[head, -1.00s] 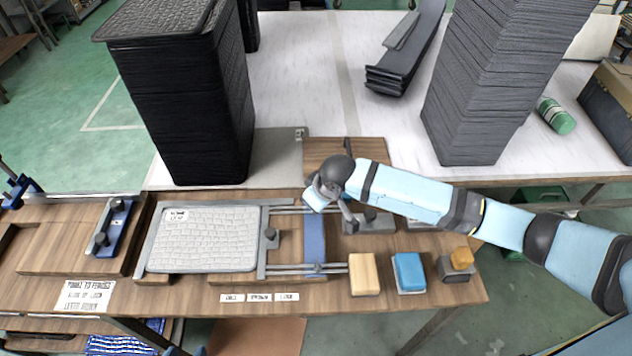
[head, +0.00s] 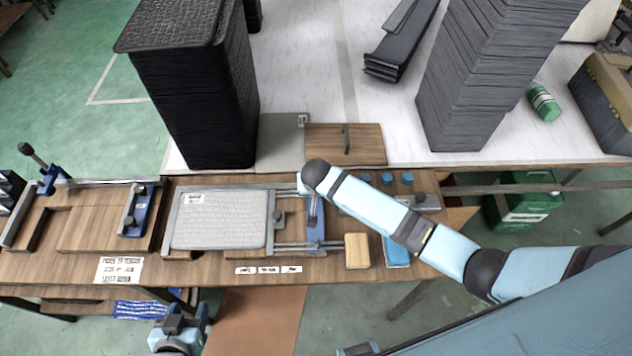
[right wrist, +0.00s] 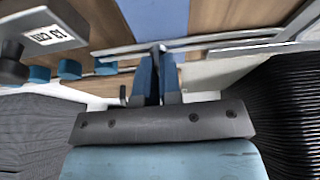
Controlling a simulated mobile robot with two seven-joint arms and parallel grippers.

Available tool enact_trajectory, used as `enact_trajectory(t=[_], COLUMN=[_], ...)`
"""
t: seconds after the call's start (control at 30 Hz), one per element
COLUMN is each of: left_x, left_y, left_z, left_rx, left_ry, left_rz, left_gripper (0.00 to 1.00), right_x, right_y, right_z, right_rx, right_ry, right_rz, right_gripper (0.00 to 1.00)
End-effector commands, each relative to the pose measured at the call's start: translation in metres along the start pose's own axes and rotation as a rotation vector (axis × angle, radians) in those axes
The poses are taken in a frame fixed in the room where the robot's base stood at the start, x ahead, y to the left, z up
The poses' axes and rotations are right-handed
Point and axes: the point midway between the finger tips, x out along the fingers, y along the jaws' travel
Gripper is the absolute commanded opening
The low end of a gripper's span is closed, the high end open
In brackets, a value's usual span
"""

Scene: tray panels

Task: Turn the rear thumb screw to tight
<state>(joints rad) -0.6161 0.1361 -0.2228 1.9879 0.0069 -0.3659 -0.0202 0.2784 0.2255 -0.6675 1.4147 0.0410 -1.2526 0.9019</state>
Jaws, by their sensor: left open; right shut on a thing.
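A light grey textured panel (head: 218,222) lies in the rail fixture on the wooden bench. The fixture's blue slide (head: 316,232) sits right of it, between the rear and front rails. My right gripper (right wrist: 158,72) has its blue fingers together at the rear rail (right wrist: 215,40), at the slide's rear end. It is shut on a small part there, apparently the rear thumb screw, which the fingers hide. In the head view my dark wrist covers this spot, so the screw's angle cannot be told. My left gripper (head: 178,332) is open and empty, low in front of the bench.
A tall black stack (head: 200,105) and a grey stack (head: 480,85) stand on the white table behind. A wooden block (head: 357,251) and a blue block (head: 397,252) lie right of the fixture. Another clamp fixture (head: 138,212) is at left. White labels (head: 268,269) line the front edge.

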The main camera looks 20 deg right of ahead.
Motion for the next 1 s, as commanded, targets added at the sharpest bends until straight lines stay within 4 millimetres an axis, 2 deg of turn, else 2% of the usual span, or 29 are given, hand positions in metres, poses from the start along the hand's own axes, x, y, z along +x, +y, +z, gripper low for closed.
enact_trajectory(t=[0.63,0.67,0.73,0.77,1.0], left_x=[-0.0039,-0.0039,-0.0039,-0.0040,-0.0041], left_y=[0.0008,0.0009,0.0010,0.0011,0.0013], left_z=[-0.0016,-0.0017,-0.0017,-0.0018,-0.0023], left_rx=[-0.003,-0.003,-0.003,-0.003,-0.003], left_ry=[-0.005,-0.005,-0.005,-0.005,-0.005], left_rz=[-0.001,-0.001,0.000,0.000,0.000], left_gripper=[0.54,0.54,0.54,0.54,0.54], right_x=[0.0011,0.0011,0.0010,0.0009,0.0001], right_y=[0.0002,0.0002,0.0002,0.0001,0.0000], right_z=[0.0017,0.0016,0.0014,0.0013,0.0003], right_rx=[0.046,0.046,0.046,0.046,0.046], right_ry=[-0.003,-0.003,-0.003,-0.003,-0.001], right_rz=[0.020,0.020,0.020,0.020,0.019], right_gripper=[0.00,0.12,0.28,0.31,0.31])
